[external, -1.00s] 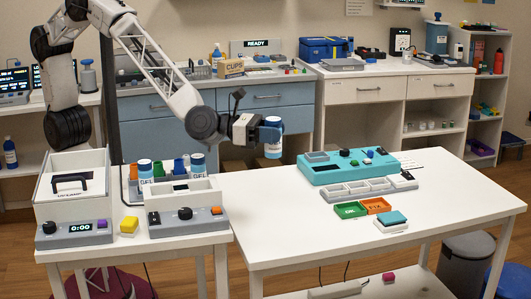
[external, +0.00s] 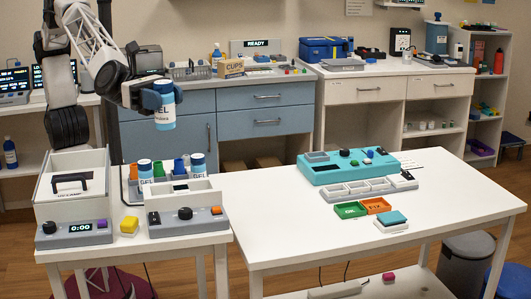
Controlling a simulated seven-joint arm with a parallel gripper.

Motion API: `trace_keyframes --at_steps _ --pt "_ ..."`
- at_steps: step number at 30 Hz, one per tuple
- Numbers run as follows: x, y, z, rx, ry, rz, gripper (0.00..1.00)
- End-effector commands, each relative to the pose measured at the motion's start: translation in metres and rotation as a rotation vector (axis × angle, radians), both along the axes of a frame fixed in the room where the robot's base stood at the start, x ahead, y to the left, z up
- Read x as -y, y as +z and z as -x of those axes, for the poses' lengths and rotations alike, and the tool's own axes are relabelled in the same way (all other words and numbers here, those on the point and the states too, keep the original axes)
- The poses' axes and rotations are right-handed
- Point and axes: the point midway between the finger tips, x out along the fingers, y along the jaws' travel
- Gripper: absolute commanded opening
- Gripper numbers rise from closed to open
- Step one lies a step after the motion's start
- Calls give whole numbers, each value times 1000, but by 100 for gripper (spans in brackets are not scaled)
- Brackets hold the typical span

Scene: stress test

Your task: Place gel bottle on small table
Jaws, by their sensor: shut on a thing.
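My gripper (external: 150,98) is shut on a gel bottle (external: 165,112), a white bottle with a blue cap and dark lettering. It holds the bottle upright in the air, above the left table and in front of the blue drawer cabinet. Two more gel bottles with blue caps, one on the left (external: 145,170) and one on the right (external: 198,165), stand in a rack on the left, smaller table (external: 190,240). The larger white table (external: 300,225) is on the right.
A teal device (external: 348,165) and green and orange trays (external: 362,208) sit on the right table. Its front left is clear.

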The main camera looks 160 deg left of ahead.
Motion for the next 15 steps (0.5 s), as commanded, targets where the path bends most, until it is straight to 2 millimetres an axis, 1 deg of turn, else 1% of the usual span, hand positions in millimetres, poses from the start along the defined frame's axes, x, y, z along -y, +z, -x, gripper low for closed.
trace_keyframes --at_steps 1,9,15 --pt "18 10 -3 4 -28 -1 15" --pt "100 48 -14 4 -166 0 15" --pt "161 76 -14 3 -270 -1 15"
